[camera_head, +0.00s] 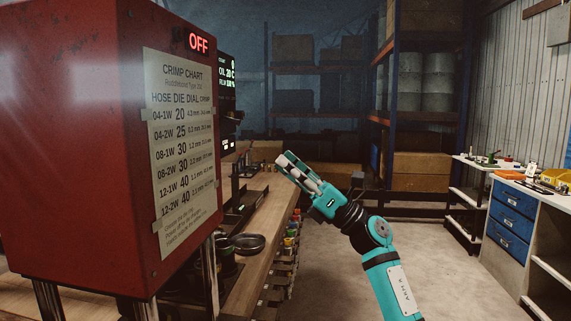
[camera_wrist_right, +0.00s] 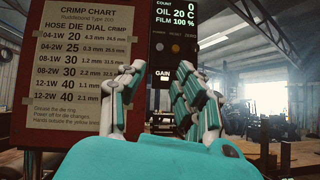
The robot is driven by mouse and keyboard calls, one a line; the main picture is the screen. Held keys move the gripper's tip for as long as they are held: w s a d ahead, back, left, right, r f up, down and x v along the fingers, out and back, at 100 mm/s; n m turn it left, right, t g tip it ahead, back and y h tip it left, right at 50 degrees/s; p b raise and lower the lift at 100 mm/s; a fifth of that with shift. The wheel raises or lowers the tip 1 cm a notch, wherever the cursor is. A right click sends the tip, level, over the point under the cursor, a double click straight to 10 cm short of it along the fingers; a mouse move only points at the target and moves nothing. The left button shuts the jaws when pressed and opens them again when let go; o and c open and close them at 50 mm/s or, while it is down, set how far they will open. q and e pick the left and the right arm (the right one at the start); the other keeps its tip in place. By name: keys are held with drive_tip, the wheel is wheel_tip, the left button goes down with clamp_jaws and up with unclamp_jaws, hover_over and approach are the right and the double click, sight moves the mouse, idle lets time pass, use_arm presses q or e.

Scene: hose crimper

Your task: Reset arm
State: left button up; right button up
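My right arm (camera_head: 388,275) comes in from the lower right in the head view and bends up to the left. My right gripper (camera_head: 293,166) points up and left, in the air beside the wooden bench. In the wrist view my right gripper (camera_wrist_right: 157,95) has its fingers apart with nothing between them. Through the gap I see the control panel (camera_wrist_right: 175,50), which reads OIL 20 C and FILM 100 %. The red crimper (camera_head: 95,120) fills the left of the head view, with a lit OFF sign and a crimp chart (camera_head: 182,150). My left gripper is not in view.
The wooden bench (camera_head: 262,245) runs back along the crimper, with a round dish (camera_head: 248,243) on it. Small coloured items line its right side. A white workbench with blue drawers (camera_head: 512,215) stands at the right. The concrete floor between is clear. Shelving (camera_head: 310,68) stands behind.

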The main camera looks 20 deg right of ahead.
drive_tip(key=w+d+f+m+t+h, duration=0.1)
drive_tip(key=w+f+m+t+h, duration=0.2)
drive_tip(key=f+m, duration=0.45)
drive_tip(key=w+d+f+m+h, duration=0.1)
drive_tip(key=w+f+m+h, duration=0.3)
drive_tip(key=f, duration=0.7)
drive_tip(key=w+d+f+m+t+h, duration=0.1)
drive_tip(key=w+f+m+t+h, duration=0.1)
drive_tip(key=f+m+h, duration=0.45)
drive_tip(key=s+f+m+g+h, duration=0.25)
drive_tip(key=f+m, duration=0.35)
drive_tip(key=f, duration=1.2)
drive_tip(key=s+f+m+g+h, duration=0.2)
drive_tip(key=s+f+m+g, duration=0.3)
drive_tip(key=f, duration=1.3)
drive_tip(key=s+a+f+m+g+h, duration=0.25)
drive_tip(key=s+f+m+g, duration=0.45)
drive_tip(key=s+f, duration=1.9)
drive_tip(key=s+a+f+m+g, duration=0.1)
drive_tip(key=s+f+g, duration=0.1)
drive_tip(key=s, duration=0.8)
drive_tip(key=s+a+f+m+g, duration=0.1)
drive_tip(key=s+f, duration=0.4)
drive_tip(key=s, duration=0.5)
drive_tip(key=s+a+f+m+g, duration=0.2)
drive_tip(key=s+a+f+m, duration=0.1)
drive_tip(key=s, duration=0.6)
drive_tip(key=shift+s+f+g+y, duration=0.35)
drive_tip(key=shift+s+f, duration=0.05)
drive_tip(key=shift+f, duration=0.15)
